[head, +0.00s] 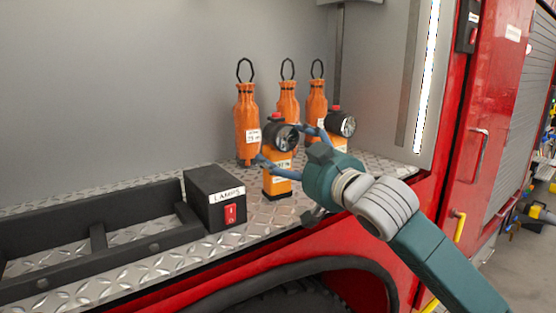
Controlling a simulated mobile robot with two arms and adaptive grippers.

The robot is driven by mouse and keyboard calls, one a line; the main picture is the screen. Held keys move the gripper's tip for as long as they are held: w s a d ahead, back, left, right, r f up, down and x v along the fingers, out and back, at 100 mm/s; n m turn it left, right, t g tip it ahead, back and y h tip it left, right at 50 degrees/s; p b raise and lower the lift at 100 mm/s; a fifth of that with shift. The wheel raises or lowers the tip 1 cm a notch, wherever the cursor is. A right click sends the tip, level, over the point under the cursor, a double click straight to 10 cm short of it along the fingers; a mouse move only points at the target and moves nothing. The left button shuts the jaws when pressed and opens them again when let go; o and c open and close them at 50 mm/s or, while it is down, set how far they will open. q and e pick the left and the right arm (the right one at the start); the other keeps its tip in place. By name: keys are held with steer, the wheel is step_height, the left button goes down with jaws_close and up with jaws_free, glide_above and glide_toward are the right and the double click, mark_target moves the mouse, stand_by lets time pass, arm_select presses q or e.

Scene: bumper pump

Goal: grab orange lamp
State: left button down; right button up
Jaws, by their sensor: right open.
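An orange lamp (277,183) with a black round head stands upright on the diamond-plate shelf, near its front edge. A second orange lamp (339,137) stands behind it to the right, partly hidden by my right gripper. My right gripper (280,149) is open and reaches in from the right at the front lamp. My left gripper is not in view.
Several orange bottle-shaped items with black loops, one of them the left one (246,125), stand behind the lamps. A black box labelled LAMPS (215,198) with a red switch is left of the front lamp. A black divided frame (97,240) lies farther left on the metal shelf (270,214).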

steer(key=shift+x, duration=1.1)
steer(key=shift+w+a, duration=0.15)
steer(key=shift+c, duration=1.4)
steer(key=c, duration=1.3)
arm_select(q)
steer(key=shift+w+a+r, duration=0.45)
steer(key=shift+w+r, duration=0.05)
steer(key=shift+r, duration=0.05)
arm_select(e)
steer(key=shift+r, duration=0.1)
steer(key=shift+c, duration=0.8)
steer(key=shift+r, duration=0.1)
